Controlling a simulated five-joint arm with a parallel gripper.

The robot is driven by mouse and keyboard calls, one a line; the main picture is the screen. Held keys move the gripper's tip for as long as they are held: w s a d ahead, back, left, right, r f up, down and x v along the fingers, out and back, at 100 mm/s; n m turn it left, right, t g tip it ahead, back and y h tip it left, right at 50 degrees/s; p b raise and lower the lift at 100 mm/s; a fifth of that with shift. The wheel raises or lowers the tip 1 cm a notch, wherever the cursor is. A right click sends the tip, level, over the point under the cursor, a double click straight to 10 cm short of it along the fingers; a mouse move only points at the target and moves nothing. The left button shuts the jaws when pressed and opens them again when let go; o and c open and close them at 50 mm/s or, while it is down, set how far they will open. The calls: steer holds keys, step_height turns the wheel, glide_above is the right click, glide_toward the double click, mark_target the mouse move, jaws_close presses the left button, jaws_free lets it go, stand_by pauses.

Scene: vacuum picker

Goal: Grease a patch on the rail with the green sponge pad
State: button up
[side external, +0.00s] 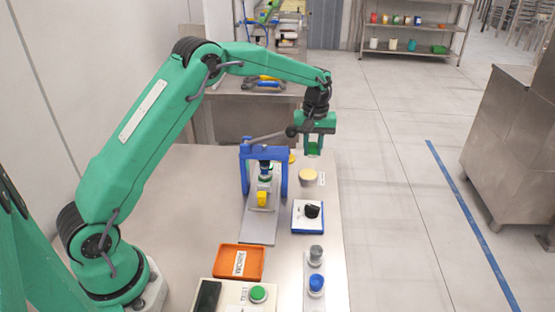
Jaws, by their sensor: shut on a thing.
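My gripper (314,151) points down above the right part of the table. It is shut on a small green piece, the green sponge pad (314,144), mostly hidden by the fingers. Just below it stands a small pot (307,182) with pale yellow content, which looks like grease. The pad appears above the pot; I cannot tell the exact gap. A long grey strip (258,228), seemingly the rail, runs along the table left of the pot, with a yellow block (262,199) on it. No grease patch can be made out on the strip.
A blue arch-shaped press (246,178) with a lever spans the grey strip. A white-topped blue tray (299,224) holds a black object. An orange tray (224,262), a box with a green button (258,293) and two knobs (316,284) are nearer. The table's right edge is close by.

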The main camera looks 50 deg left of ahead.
mark_target(308, 175)
steer(key=shift+s+a+f, duration=0.1)
steer(key=shift+s+a, duration=0.05)
steer(key=shift+a, duration=0.2)
steer(key=shift+f, duration=0.2)
steer(key=shift+f, duration=2.8)
steer(key=shift+f, duration=0.55)
steer(key=shift+r, duration=0.1)
steer(key=shift+r, duration=3.45)
